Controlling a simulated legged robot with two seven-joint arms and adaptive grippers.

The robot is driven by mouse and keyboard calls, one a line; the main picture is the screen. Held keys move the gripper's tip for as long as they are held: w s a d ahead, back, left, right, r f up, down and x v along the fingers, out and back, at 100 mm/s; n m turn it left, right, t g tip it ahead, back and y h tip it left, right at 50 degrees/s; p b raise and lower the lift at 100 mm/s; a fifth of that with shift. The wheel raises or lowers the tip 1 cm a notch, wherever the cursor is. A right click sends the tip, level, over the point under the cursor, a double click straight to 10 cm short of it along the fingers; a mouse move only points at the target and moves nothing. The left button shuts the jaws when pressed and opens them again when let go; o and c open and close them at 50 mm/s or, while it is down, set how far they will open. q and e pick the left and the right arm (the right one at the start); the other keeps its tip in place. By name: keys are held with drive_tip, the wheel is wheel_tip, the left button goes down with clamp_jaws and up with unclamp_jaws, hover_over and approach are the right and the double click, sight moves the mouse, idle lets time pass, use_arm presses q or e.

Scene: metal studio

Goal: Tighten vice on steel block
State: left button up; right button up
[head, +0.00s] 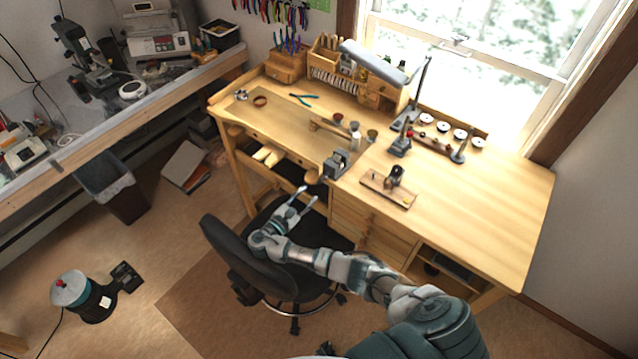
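A small grey vice (338,163) is fixed at the front edge of the wooden workbench (470,200). It is too small in the head view to tell whether a steel block sits between its jaws. My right gripper (309,194) is in front of the bench, over the chair, below and left of the vice. Its two fingers are apart with nothing between them, and it does not touch the vice. My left gripper is not in view.
A black office chair (222,252) stands under my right arm, close to the bench front. A wooden mallet (328,127) and a board with a small dark tool (388,190) lie near the vice. A desk lamp (375,62) stands behind. The bench's right end is clear.

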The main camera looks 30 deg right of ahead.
sight(319, 181)
drive_tip(key=x, duration=0.8)
drive_tip(key=shift+s+r, duration=0.15)
drive_tip(key=shift+r, duration=0.05)
drive_tip(key=shift+a, duration=0.15)
drive_tip(key=shift+c, duration=0.4)
drive_tip(key=shift+a+r, duration=0.1)
drive_tip(key=shift+a, duration=0.05)
clamp_jaws()
